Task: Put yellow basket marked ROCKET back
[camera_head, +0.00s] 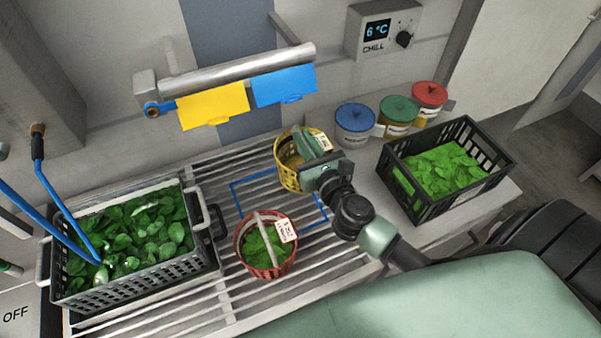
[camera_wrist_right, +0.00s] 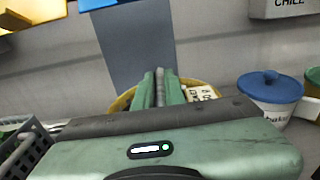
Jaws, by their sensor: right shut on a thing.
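My left gripper is not in view.
A red basket (camera_head: 246,253) with greens stands in front on the rack. A dark crate of leaves (camera_head: 150,275) is at left, another dark crate (camera_head: 430,205) at right. Several lidded tubs (camera_head: 355,125) stand behind. A rail (camera_head: 230,70) with yellow and blue cards hangs above.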

